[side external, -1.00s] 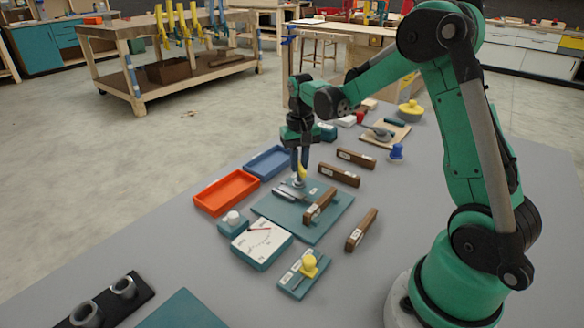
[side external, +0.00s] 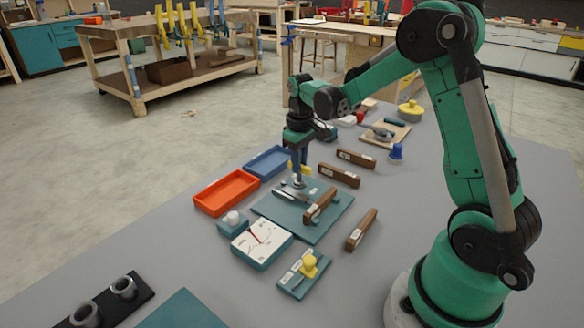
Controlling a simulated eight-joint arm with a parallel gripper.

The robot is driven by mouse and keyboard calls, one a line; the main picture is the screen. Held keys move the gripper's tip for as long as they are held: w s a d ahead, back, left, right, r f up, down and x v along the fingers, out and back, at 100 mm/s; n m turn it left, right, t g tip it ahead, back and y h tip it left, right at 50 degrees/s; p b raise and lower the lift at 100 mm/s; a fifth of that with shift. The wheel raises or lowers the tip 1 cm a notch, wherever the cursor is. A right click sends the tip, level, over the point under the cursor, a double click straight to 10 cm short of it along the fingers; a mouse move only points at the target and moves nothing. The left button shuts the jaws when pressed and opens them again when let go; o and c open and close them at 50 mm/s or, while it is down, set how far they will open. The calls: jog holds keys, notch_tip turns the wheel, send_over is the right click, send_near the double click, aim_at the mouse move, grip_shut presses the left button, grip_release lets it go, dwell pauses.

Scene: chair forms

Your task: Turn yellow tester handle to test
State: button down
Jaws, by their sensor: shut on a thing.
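My gripper (side external: 299,172) points down over the far end of the teal plate (side external: 280,217) and is shut on a yellow handle (side external: 307,169). Yellow shows on both sides of the fingers; the handle's middle is hidden behind them. Below it is a grey metal fixture (side external: 298,183) on the plate. A brown bar (side external: 321,205) lies on the plate, to the right of the fixture. A white-faced dial (side external: 261,239) with a red needle stands in front of the plate. The handle's markings are too small to read.
Orange (side external: 226,193) and blue (side external: 268,162) trays lie left of the plate. Loose brown bars (side external: 361,230) lie to the right. The front table is mostly clear.

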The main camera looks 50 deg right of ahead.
dwell(0.4)
jog(key=c, duration=0.8)
grip_release()
jog(key=shift+r, duration=2.85)
jog(key=shift+a+r, duration=0.15)
jog(key=shift+a, duration=0.1)
jog(key=s+a+r+t, duration=0.2)
jog(key=s+a+t, duration=0.5)
jog(key=a, duration=0.6)
jog(key=shift+s+a+r, duration=0.35)
jog(key=shift+s+r, duration=0.05)
jog(key=shift+s, duration=0.4)
